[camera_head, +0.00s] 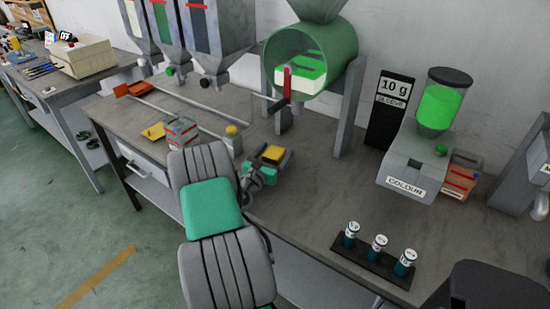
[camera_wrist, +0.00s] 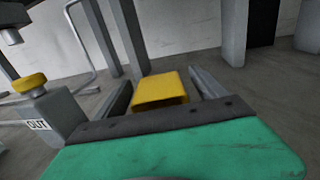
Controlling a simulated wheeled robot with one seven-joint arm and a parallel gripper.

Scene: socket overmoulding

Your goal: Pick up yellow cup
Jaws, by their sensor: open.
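The yellow cup (camera_wrist: 161,90) shows in the wrist view as a yellow, box-like shape just beyond the dark front edge of my gripper's green body. My gripper (camera_wrist: 160,80) is open, with one grey finger on each side of the cup. A gap shows on the left of the cup and a narrower one on the right; no contact is visible. In the head view the yellow cup (camera_head: 273,154) sits at my gripper (camera_head: 272,159) over the bench. My arm hides part of the bench there, and the cup's underside is hidden.
A grey block marked OUT with a yellow knob (camera_wrist: 29,83) stands close on the left. A green drum (camera_head: 335,60) on grey legs is behind. A flat yellow piece (camera_head: 153,131) lies farther left. The colour dispenser (camera_head: 415,165) and a rack of vials (camera_head: 375,262) are right.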

